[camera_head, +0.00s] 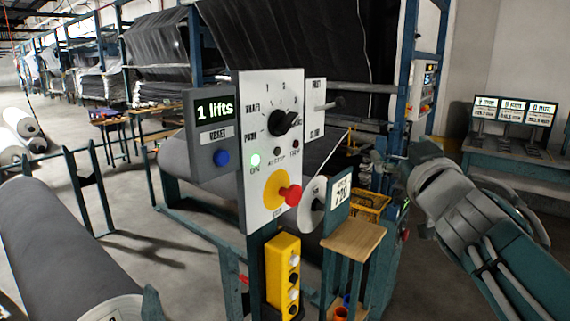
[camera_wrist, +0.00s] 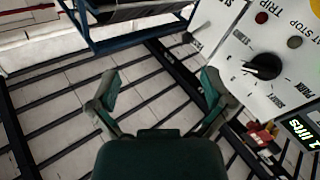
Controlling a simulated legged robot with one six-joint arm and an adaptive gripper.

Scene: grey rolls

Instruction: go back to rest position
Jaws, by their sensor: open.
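My gripper (camera_wrist: 160,95) is open and empty in the wrist view, its two fingers spread apart over striped floor or slats. In the head view my arm comes in from the right, and the gripper end (camera_head: 388,160) is to the right of the control panel (camera_head: 256,122), apart from it in the picture. The white panel has a black rotary knob (camera_head: 286,122), which also shows in the wrist view (camera_wrist: 262,66) at the upper right, beyond the right finger. The display (camera_head: 215,109) reads "1 lifts".
A blue reset button (camera_head: 221,157) and red stop button (camera_head: 291,195) stick out from the panel. A yellow button box (camera_head: 284,273) and a wooden-topped stand (camera_head: 353,238) are below. A large grey roll (camera_head: 60,250) lies at left. A screen desk (camera_head: 514,112) stands at right.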

